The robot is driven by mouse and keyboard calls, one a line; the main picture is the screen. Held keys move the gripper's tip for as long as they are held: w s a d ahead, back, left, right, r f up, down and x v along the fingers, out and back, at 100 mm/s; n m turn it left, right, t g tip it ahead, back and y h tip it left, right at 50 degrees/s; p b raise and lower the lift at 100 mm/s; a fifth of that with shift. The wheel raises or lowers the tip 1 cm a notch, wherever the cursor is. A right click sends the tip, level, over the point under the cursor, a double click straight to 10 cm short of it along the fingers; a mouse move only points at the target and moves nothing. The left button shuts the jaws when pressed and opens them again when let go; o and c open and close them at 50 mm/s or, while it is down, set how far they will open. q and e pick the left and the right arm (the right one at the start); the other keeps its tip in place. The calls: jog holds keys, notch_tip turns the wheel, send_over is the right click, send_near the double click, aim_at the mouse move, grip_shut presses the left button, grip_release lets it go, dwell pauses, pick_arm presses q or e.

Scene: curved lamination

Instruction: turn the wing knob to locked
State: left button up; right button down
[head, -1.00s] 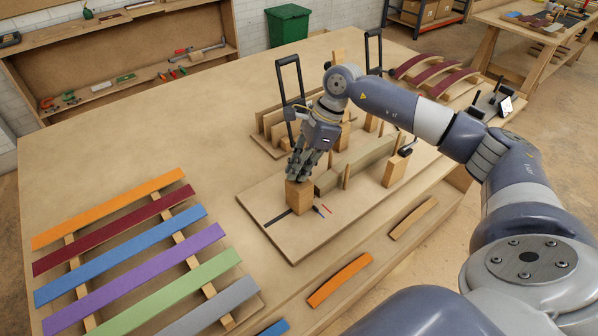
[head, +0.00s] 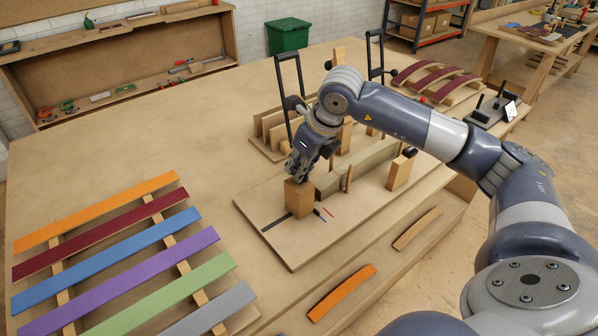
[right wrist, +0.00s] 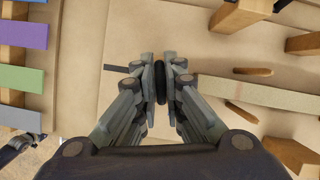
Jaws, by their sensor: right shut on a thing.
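The knob is hidden by the fingers in the head view. I cannot read any locked label.
A long pale wooden bar (head: 356,167) and upright wooden blocks (head: 399,173) stand on the board to the right. Tall black clamp handles (head: 289,85) rise behind. Coloured slats (head: 120,275) lie at the left. The table's far left is clear.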

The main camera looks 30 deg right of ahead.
jog(key=shift+m+h+b, duration=0.5)
jog(key=shift+m, duration=0.7)
jog(key=c, duration=1.7)
grip_release()
jog(key=shift+r, duration=0.2)
jog(key=v, duration=1.1)
jog(key=shift+s+r, duration=0.2)
jog(key=shift+s, duration=0.05)
